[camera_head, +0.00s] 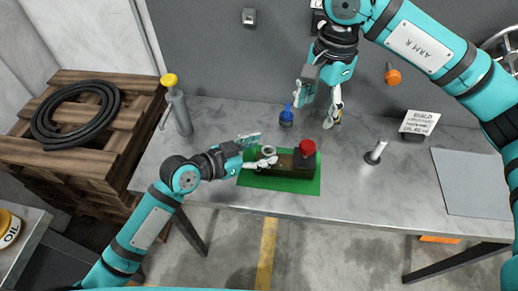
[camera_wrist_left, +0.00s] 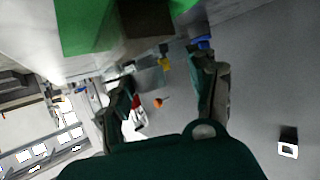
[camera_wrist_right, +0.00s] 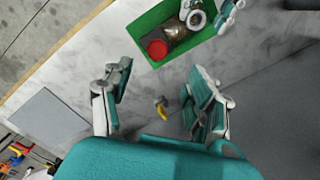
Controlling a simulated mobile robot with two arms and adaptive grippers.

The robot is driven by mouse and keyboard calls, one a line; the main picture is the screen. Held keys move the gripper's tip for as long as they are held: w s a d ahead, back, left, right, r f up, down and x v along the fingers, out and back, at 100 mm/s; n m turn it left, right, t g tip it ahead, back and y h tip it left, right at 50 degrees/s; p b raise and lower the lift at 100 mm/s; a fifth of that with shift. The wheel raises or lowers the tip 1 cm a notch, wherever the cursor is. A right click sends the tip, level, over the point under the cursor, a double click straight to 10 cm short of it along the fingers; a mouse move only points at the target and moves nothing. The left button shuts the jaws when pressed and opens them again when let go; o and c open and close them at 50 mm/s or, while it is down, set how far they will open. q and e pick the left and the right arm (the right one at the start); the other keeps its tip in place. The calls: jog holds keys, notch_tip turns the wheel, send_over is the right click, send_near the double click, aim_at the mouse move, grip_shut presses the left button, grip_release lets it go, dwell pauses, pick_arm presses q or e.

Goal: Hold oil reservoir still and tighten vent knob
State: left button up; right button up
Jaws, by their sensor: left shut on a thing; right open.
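The oil reservoir (camera_head: 285,160) is a brownish body with a dark block at its right end, lying on a green mat (camera_head: 285,184). The red vent knob (camera_head: 307,147) sits on top of that block; it also shows in the right wrist view (camera_wrist_right: 158,50). A grey ring (camera_wrist_right: 196,19) is on the reservoir's other end. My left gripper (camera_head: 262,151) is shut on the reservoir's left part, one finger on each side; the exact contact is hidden. My right gripper (camera_head: 315,109) is open and empty, pointing down above the table behind the knob.
A blue bottle (camera_head: 286,117) stands behind the reservoir, close to my right gripper. A grey pump with a yellow cap (camera_head: 170,80) stands at the table's left, a metal post (camera_head: 376,152) and a sign (camera_head: 420,122) at right. The front right tabletop (camera_head: 360,195) is clear.

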aim_at(308, 144)
jog(key=shift+n+h, duration=0.3)
jog(key=shift+n, duration=0.2)
notch_tip(308, 144, down, 12)
jog(key=shift+r, duration=0.2)
